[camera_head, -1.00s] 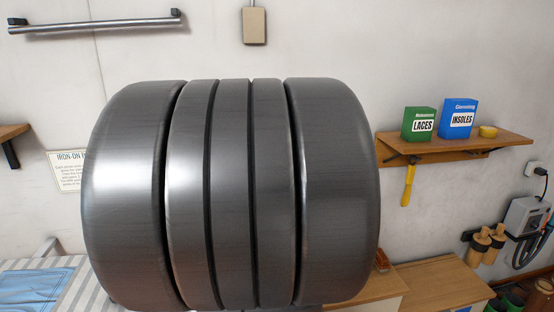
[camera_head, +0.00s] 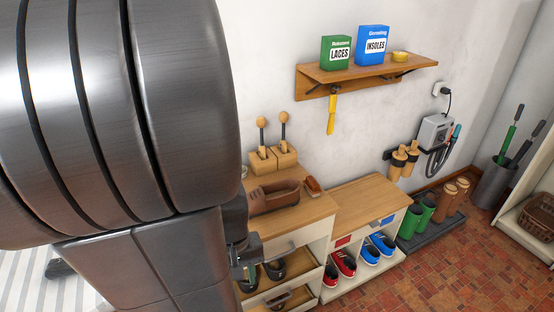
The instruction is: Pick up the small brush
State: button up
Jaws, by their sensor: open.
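A small brown brush (camera_head: 313,186) lies on the wooden top of the shoe cabinet, just right of a brown leather shoe (camera_head: 274,197). My gripper (camera_head: 246,257) shows only in part beside my large grey arm, in front of the cabinet's left side. It is open and stands apart from the brush, lower and to its left. My arm hides the rest of the gripper and the cabinet's left end.
Two wooden shoe stretchers (camera_head: 273,158) stand behind the shoe. A wall shelf (camera_head: 350,76) with boxes hangs above, with a yellow-handled tool (camera_head: 331,113) below it. Right of the brush is a bare lower wooden top (camera_head: 368,197), with red and blue shoes underneath.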

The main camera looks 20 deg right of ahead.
aim_at(313, 186)
jog(key=i+l, duration=0.1)
jog(key=l, duration=0.3)
jog(key=i+l+u, duration=0.15)
jog(key=l, duration=0.2)
jog(key=i+l, duration=0.1)
jog(key=l, duration=0.3)
jog(key=i+l+u, duration=0.15)
jog(key=l, duration=0.25)
jog(key=k, duration=0.05)
